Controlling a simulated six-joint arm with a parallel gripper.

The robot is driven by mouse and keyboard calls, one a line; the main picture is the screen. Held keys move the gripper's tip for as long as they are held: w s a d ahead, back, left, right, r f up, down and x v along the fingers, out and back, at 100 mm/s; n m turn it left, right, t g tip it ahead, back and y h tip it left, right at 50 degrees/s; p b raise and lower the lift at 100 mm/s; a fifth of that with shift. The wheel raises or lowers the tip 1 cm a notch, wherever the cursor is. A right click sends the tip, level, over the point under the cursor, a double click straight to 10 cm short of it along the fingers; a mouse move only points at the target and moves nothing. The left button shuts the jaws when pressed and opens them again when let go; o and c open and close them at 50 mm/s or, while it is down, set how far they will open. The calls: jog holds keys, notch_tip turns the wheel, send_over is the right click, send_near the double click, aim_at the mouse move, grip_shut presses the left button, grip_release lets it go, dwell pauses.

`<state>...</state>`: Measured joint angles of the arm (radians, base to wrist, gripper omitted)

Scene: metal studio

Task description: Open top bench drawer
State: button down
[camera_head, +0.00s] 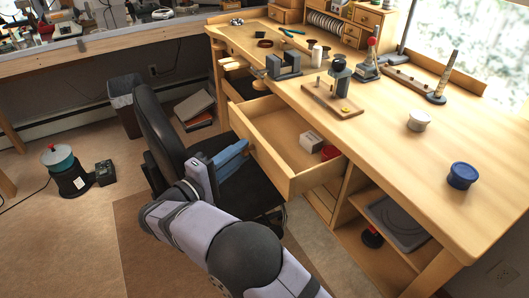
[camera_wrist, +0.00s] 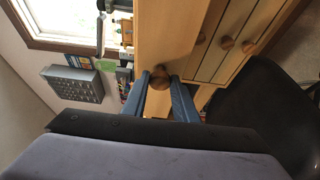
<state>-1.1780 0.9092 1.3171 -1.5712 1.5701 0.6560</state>
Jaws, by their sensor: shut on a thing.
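The top bench drawer (camera_head: 268,163) is light wood and stands well out from under the workbench (camera_head: 405,150) in the head view. A white box (camera_head: 311,142) and a red item (camera_head: 330,153) lie inside it. My gripper (camera_head: 245,148) is at the outer face of the drawer front. In the wrist view, the blue fingers of my gripper (camera_wrist: 160,84) are shut on the round wooden knob (camera_wrist: 160,77), one on each side. The knob is mostly hidden by my gripper in the head view.
A black office chair (camera_head: 160,135) stands close to my gripper, left of the drawer. Lower drawers with round knobs (camera_wrist: 227,42) show in the wrist view. Small tools and a blue-lidded jar (camera_head: 462,176) stand on the bench. An open shelf (camera_head: 370,240) is below right.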

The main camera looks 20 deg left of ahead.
jog(key=s+a+b, duration=0.1)
jog(key=s+a, duration=0.5)
dwell(0.3)
jog(key=c, duration=1.4)
grip_release()
jog(key=shift+c, duration=0.2)
jog(key=shift+s, duration=0.1)
jog(key=v, duration=0.7)
jog(key=shift+b, duration=0.3)
jog(key=shift+a, duration=0.1)
